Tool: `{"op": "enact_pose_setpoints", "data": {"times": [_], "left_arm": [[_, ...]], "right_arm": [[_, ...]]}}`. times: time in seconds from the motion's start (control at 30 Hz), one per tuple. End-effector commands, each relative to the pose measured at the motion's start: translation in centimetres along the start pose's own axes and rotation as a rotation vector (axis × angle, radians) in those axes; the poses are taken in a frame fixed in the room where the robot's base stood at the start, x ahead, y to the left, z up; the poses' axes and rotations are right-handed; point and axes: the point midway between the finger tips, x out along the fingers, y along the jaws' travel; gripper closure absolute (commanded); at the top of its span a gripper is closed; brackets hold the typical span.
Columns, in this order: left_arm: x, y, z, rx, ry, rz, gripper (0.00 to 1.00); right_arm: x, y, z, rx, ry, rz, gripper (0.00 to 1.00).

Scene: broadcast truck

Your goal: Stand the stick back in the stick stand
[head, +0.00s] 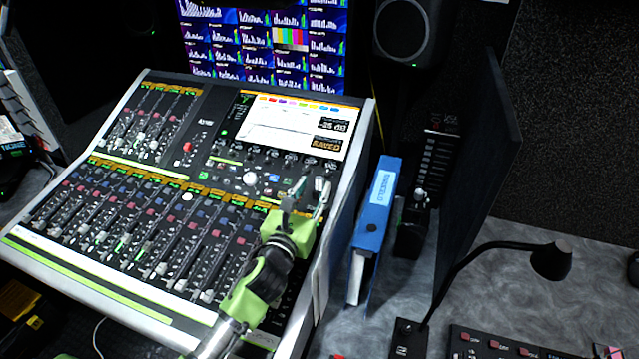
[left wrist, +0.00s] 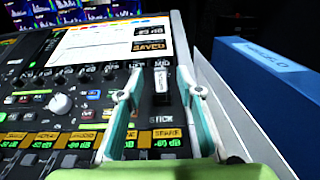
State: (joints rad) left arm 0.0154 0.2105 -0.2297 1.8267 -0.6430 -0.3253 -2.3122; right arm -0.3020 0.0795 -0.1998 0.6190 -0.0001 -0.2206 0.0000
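My left gripper (head: 306,192) is over the right side of the mixing console, below its screen. In the left wrist view its two teal fingers (left wrist: 160,92) are apart, with a gap on each side of a small black piece with a pale top (left wrist: 161,80). This piece looks like the stick; it seems upright, and neither finger appears to touch it. A label reading "STICK" lies on the panel just below it. I cannot make out a separate stick stand, or whether the piece's lower end is seated in one. My right gripper is in neither view.
The mixing console (head: 150,178) has many knobs and faders around the gripper. A blue binder (head: 377,215) stands close to its right side. Further right are a gooseneck lamp or microphone (head: 550,262) and a button panel (head: 490,343). Grey desk lies between them.

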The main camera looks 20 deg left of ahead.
Motion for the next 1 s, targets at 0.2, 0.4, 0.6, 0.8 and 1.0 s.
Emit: {"op": "enact_pose_setpoints", "data": {"times": [0.2, 0.4, 0.6, 0.8, 1.0], "left_arm": [[2.5, 0.0, -0.2, -0.003, 0.0, 0.002, 0.67], [4.7, 0.0, -0.3, -0.001, 0.0, 0.001, 0.67], [5.1, 0.0, -0.4, 0.0, 0.0, 0.0, 0.67], [5.0, 0.0, -0.4, 0.0, 0.0, 0.0, 0.87], [5.0, 0.0, -0.4, 0.0, 0.0, 0.0, 0.99]], "right_arm": [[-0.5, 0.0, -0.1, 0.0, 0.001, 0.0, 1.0], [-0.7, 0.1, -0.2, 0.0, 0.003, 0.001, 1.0], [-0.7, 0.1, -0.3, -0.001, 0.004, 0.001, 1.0], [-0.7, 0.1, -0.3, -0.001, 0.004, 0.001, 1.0], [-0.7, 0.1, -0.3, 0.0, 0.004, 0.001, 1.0]]}}
